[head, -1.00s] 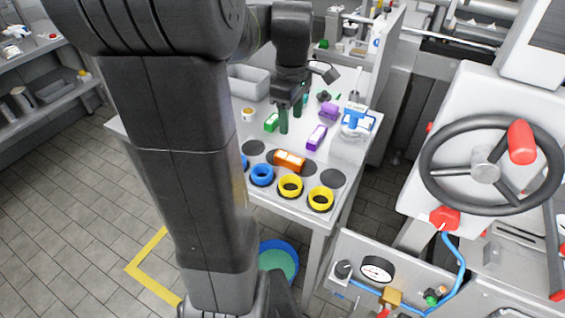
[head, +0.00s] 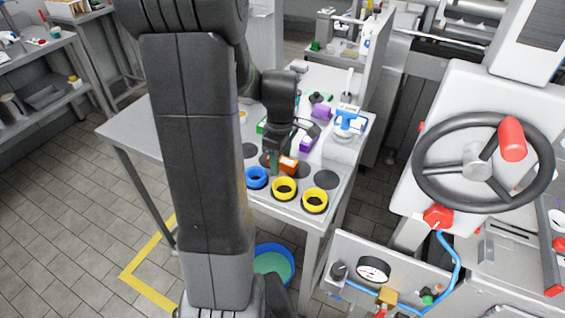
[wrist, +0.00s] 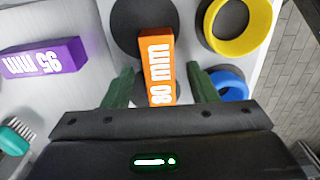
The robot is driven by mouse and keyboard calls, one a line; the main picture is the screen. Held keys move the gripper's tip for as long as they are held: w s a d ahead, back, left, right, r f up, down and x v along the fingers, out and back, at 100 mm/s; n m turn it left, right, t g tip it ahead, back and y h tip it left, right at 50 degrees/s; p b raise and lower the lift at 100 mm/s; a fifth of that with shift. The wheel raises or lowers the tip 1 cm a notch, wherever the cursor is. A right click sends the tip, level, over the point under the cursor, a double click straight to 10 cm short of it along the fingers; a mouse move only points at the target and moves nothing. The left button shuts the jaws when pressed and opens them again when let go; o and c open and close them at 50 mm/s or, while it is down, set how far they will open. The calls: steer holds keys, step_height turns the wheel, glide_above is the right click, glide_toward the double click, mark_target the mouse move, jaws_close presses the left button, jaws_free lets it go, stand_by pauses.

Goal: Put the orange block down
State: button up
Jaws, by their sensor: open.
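The orange block (head: 288,165) lies on the table among dark round spots. In the wrist view the orange block (wrist: 157,62) is marked "80 mm" and lies partly over a dark disc. My gripper (head: 274,162) is low over the table at the block. In the wrist view my gripper (wrist: 157,85) is open, with one green finger on each side of the block's near end and a visible gap to each. Whether the fingers reach down to block height cannot be told.
Yellow rings (head: 284,187) and a blue ring (head: 257,177) stand along the table's front edge. A purple block (wrist: 45,58) lies left in the wrist view. A blue-and-white device (head: 346,122) stands at the table's right. A hand wheel (head: 482,165) is further right.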

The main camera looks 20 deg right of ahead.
steer(key=shift+f, duration=0.1)
steer(key=shift+c, duration=0.4)
jaws_close()
